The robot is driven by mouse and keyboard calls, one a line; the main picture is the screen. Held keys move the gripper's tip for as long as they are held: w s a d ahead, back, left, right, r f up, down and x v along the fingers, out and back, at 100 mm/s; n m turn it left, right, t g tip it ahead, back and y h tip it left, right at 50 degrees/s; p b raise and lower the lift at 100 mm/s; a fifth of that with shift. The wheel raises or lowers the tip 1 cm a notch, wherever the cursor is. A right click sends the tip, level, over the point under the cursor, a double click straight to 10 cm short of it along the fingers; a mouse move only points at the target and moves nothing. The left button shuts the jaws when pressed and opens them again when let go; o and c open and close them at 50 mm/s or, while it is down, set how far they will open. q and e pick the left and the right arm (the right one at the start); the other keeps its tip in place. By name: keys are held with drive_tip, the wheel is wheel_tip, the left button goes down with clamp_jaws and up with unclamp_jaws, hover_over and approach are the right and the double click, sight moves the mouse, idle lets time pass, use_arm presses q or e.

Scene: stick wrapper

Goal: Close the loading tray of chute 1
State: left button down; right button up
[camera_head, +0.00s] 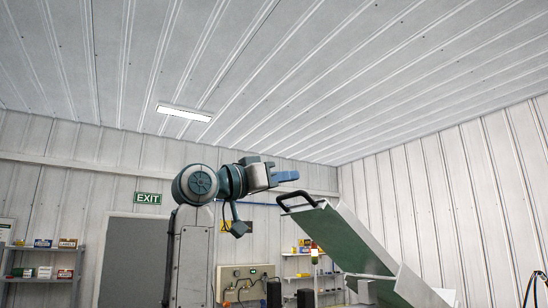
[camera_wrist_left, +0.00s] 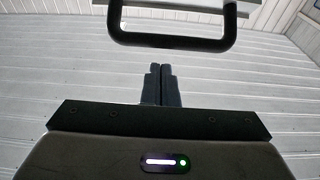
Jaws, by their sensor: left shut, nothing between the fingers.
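The loading tray (camera_head: 338,236) is a long green and light-grey trough, tilted, its upper end to the left in the head view. A black handle (camera_head: 297,196) stands at that upper end. The handle (camera_wrist_left: 172,43) also shows in the left wrist view, beyond the fingertips. My left gripper (camera_head: 288,176) has blue fingers and is shut and empty, just above and left of the handle. The shut fingers (camera_wrist_left: 161,70) point at the handle's bar with a small gap seen in the wrist view. My right gripper is not in view.
Shelves with small boxes (camera_head: 42,258) stand at the far left, beside a grey door (camera_head: 130,260) under an exit sign. A control box (camera_head: 245,283) is on the back wall. The air above the tray is clear.

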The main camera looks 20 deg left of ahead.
use_arm(q)
drive_tip(key=shift+s+a+f+p, duration=0.1)
drive_tip(key=shift+a+f+p, duration=0.1)
drive_tip(key=shift+f, duration=0.4)
drive_tip(key=shift+s+a+f+p, duration=0.1)
drive_tip(key=shift+a+f+p, duration=0.1)
drive_tip(key=shift+f, duration=0.35)
